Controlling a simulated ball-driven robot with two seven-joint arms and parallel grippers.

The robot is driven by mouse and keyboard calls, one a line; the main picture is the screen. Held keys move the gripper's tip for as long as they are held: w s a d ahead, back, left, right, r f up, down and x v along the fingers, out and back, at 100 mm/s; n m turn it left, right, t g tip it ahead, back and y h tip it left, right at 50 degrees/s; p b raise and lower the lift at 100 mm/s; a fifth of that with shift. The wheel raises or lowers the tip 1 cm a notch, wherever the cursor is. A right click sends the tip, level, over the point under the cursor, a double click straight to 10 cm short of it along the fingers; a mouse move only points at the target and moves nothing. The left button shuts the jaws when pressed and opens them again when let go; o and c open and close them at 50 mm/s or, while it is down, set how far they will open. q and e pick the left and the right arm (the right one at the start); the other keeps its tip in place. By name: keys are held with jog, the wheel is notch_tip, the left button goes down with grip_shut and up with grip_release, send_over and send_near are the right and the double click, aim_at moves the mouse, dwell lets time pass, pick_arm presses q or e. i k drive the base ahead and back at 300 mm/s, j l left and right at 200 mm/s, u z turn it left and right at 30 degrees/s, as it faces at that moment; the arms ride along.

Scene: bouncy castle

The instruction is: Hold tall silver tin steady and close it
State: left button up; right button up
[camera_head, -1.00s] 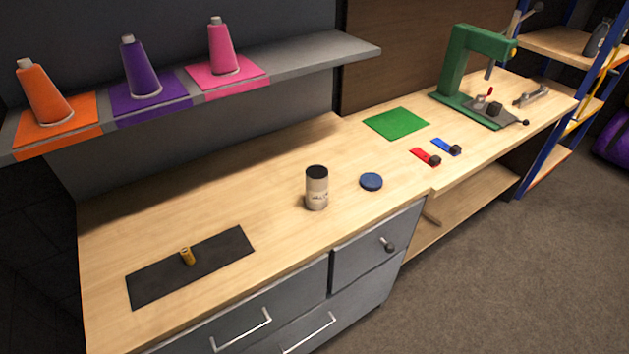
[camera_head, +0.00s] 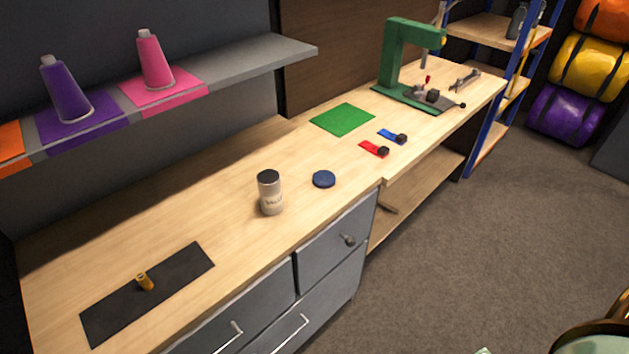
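The tall silver tin (camera_head: 271,197) stands upright on the wooden workbench, with a pale label on its front. Its top looks dark; I cannot tell for sure whether that is an open mouth. A round dark blue lid (camera_head: 324,179) lies flat on the bench to the right of the tin, apart from it. Neither of my grippers shows in the head view, and nothing touches the tin or the lid.
The workbench (camera_head: 225,220) is clear around the tin. A green mat (camera_head: 342,119), red and blue tools and a green press (camera_head: 396,65) stand farther right. A shelf (camera_head: 250,65) overhangs behind.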

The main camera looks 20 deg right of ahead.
aim_at(269, 182)
jog(key=l+u, duration=0.2)
jog(key=u, duration=0.2)
jog(key=l+u, duration=0.25)
jog(key=u, duration=0.15)
jog(key=l+u, duration=0.2)
jog(key=u, duration=0.2)
jog(key=k+l+u, duration=0.1)
jog(key=l, duration=0.35)
jog(key=k+l+u, duration=0.15)
jog(key=l, duration=0.25)
jog(key=l+u, duration=0.1)
jog(key=l, duration=0.35)
jog(key=k+l+u, duration=0.15)
jog(key=l, duration=0.25)
jog(key=k+l+u, duration=0.1)
jog(key=l, duration=0.3)
jog(key=k+l, duration=0.35)
jog(key=l, duration=0.3)
